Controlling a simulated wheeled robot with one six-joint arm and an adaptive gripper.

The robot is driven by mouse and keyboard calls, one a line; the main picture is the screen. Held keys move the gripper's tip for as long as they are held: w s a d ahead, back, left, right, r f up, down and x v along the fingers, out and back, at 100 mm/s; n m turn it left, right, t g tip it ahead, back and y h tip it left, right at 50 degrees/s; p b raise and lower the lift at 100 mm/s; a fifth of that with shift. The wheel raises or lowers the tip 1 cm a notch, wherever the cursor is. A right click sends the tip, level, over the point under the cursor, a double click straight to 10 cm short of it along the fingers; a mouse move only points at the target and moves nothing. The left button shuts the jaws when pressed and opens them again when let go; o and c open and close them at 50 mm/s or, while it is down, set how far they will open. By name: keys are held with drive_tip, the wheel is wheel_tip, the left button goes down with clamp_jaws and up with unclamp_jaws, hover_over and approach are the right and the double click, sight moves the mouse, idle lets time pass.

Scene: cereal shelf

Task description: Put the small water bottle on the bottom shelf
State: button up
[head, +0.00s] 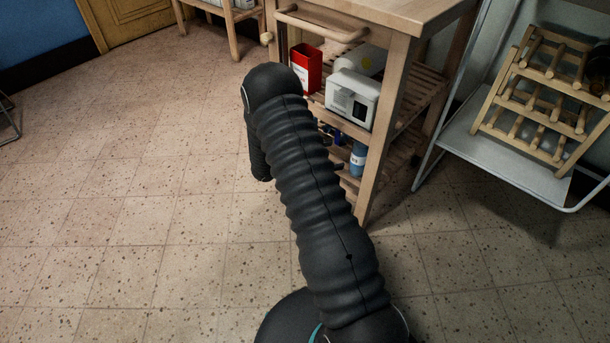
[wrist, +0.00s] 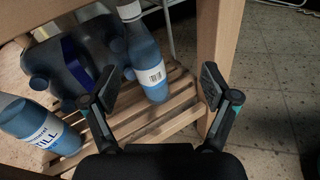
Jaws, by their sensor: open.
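In the wrist view a blue water bottle with a white barcode label (wrist: 152,78) stands on the slatted bottom shelf (wrist: 160,122). It appears upright near the shelf's end post. My gripper (wrist: 160,84) is open, with one finger to each side of this bottle in the picture and gaps on both sides. Another blue bottle, labelled STILL (wrist: 38,128), is at the left. A dark pack of bottles (wrist: 62,62) sits behind. In the head view a blue bottle (head: 357,159) shows low on the cart; my arm hides my gripper there.
The wooden cart's leg (head: 385,135) stands just right of the bottles; its post (wrist: 222,42) is close to my right finger. A red box (head: 306,68) and a white box (head: 351,98) are on the shelf above. A wine rack (head: 540,100) stands right. Floor at left is clear.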

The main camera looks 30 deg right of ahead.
drive_tip(key=s+a+r+m+g+y, duration=0.1)
drive_tip(key=s+a+r+m+y, duration=0.1)
drive_tip(key=s+r+m, duration=0.3)
drive_tip(key=s+a+r+y, duration=0.2)
drive_tip(key=r+y, duration=0.1)
drive_tip(key=r, duration=0.4)
drive_tip(key=s+a+r+m+g+y, duration=0.1)
drive_tip(key=s+a+r+m+y, duration=0.1)
drive_tip(key=s+a+r+m, duration=0.3)
drive_tip(key=s+a+r+m+t+y, duration=0.5)
drive_tip(key=s+a+r+t+y, duration=0.4)
drive_tip(key=s+a+r, duration=0.3)
drive_tip(key=s+a, duration=0.3)
drive_tip(key=shift+s+a+r+y, duration=0.15)
drive_tip(key=shift+s+r+y, duration=0.2)
drive_tip(key=shift+r+y, duration=0.05)
